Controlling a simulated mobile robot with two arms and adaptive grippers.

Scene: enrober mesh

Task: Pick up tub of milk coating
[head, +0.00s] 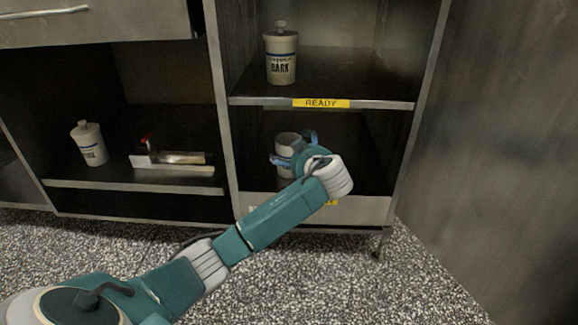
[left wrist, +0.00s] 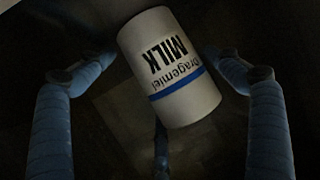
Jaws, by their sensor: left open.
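The tub of milk coating (left wrist: 170,68) is a white cylinder with a blue band and the word MILK, seen upside down in the left wrist view. In the head view the tub (head: 287,142) stands on the lower right shelf, partly hidden behind my left gripper. My left gripper (head: 294,148) is open, with blue fingers on both sides of the tub. In the left wrist view its fingers (left wrist: 160,90) are spread around the tub, with gaps visible beside it. My right gripper is not in view.
A tub marked DARK (head: 281,58) stands on the shelf above, over a yellow READY label (head: 321,103). Another lidded white tub (head: 89,144) and a flat tool (head: 172,158) are on the left shelf (head: 120,186). A metal upright separates the bays.

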